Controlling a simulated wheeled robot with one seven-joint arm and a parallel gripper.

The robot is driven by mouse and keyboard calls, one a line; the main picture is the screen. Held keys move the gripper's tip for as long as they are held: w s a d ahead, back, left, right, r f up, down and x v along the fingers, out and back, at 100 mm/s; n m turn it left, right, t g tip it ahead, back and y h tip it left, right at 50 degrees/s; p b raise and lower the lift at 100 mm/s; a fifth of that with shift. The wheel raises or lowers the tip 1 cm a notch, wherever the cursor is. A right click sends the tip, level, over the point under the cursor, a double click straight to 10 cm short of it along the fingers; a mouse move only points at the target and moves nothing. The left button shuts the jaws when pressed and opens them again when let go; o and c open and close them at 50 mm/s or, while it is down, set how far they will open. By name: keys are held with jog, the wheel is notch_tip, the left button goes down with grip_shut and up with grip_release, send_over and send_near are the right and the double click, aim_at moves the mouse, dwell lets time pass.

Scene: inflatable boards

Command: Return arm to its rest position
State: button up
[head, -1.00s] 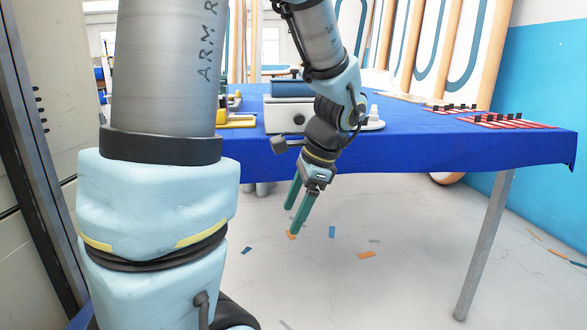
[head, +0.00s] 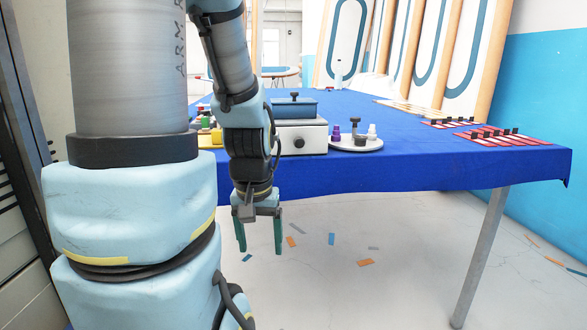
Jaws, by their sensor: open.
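My gripper (head: 259,246) hangs pointing down in front of the near edge of the blue-covered table (head: 400,165). Its two green fingers are apart, with nothing between them. It is below the level of the tabletop, with the floor behind it. My arm comes down from the top of the view, and its thick grey and light-blue links fill the left side.
On the table stand a white device with a blue top (head: 300,135), a round tray (head: 372,146) with small bottles, yellow items (head: 208,138) partly hidden by my arm, and red strips (head: 497,137) with black clips. Scraps (head: 332,239) lie on the open floor.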

notch_tip(320, 180, up, 14)
jog(key=p, duration=1.3)
jog(key=shift+r, duration=0.25)
